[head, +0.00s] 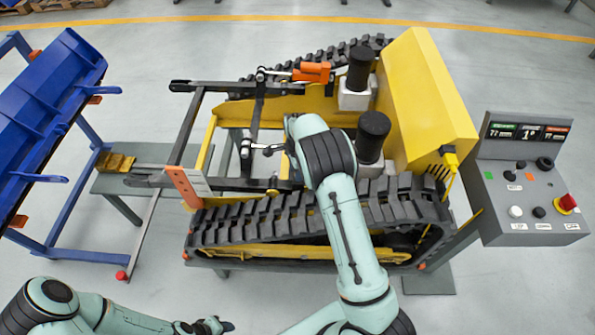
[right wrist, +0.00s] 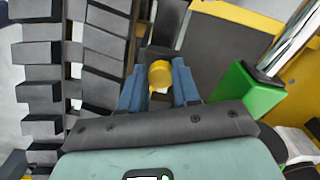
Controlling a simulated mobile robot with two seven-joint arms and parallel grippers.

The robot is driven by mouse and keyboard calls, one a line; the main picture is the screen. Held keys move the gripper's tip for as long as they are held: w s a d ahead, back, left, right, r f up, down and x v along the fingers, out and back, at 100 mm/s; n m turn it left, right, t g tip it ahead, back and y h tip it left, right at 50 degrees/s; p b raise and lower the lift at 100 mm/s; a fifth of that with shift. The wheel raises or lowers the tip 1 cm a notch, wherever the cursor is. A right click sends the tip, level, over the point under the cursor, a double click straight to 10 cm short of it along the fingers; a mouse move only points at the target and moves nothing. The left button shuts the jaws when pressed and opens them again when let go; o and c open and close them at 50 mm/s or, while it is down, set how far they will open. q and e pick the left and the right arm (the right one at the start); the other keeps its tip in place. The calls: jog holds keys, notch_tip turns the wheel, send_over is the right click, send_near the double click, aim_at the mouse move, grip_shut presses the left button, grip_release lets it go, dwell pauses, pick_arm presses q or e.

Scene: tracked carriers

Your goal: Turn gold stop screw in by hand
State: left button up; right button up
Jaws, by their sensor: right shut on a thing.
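The gold stop screw (right wrist: 160,74) shows in the right wrist view as a round gold head between the two blue fingers of my right gripper (right wrist: 159,88). The fingers are shut on it, one on each side. In the head view my right arm reaches over the near track to the inside of the carrier frame. There the right gripper and the screw are hidden behind my own wrist. My left gripper (head: 215,325) is low at the bottom edge of the head view, away from the carrier, and its fingers are too small to read.
The yellow tracked carrier (head: 432,95) stands on a grey stand, with black rubber tracks (head: 260,222) on both sides. A green block (right wrist: 248,90) and a shiny rod (right wrist: 300,40) sit close right of the right gripper. A control console (head: 530,180) stands right; a blue rack (head: 50,110) stands left.

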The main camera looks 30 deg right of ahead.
jog(key=shift+d+r, duration=0.1)
jog(key=shift+d, duration=0.2)
jog(key=m, duration=0.4)
jog(key=shift+d, duration=0.1)
jog(key=m, duration=0.5)
jog(key=shift+m, duration=0.3)
jog(key=shift+o, duration=0.3)
jog(key=o, duration=0.8)
jog(key=shift+s, duration=0.15)
jog(key=shift+d, duration=0.1)
